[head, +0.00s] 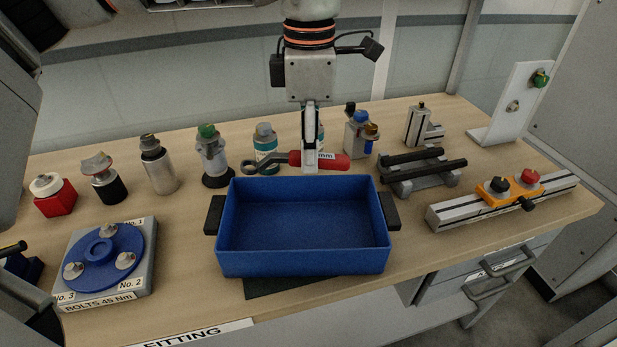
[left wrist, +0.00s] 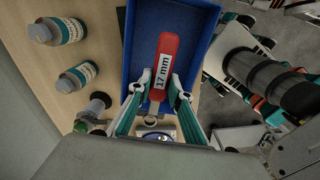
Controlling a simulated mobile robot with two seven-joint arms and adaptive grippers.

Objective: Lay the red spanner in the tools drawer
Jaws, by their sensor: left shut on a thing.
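The red spanner (head: 338,161), with a dark ring end pointing left, is held roughly level at the far side of the blue bin. My left gripper (head: 310,166) comes down from the top and is shut on its red handle. In the left wrist view the spanner handle (left wrist: 168,55), marked 17 mm, lies between the fingers (left wrist: 160,92), with the blue bin behind it. Drawer fronts with a bar handle (head: 500,275) show under the bench at right and look shut. I cannot read which is the tools drawer. My right gripper is not in view.
The empty blue bin (head: 225,240) with black side handles stands mid-bench. A blue bolt disc (head: 80,247) is at left. Several bottles and fittings line the back. A black-railed fixture (head: 420,185) and an aluminium rail (head: 450,213) stand at right.

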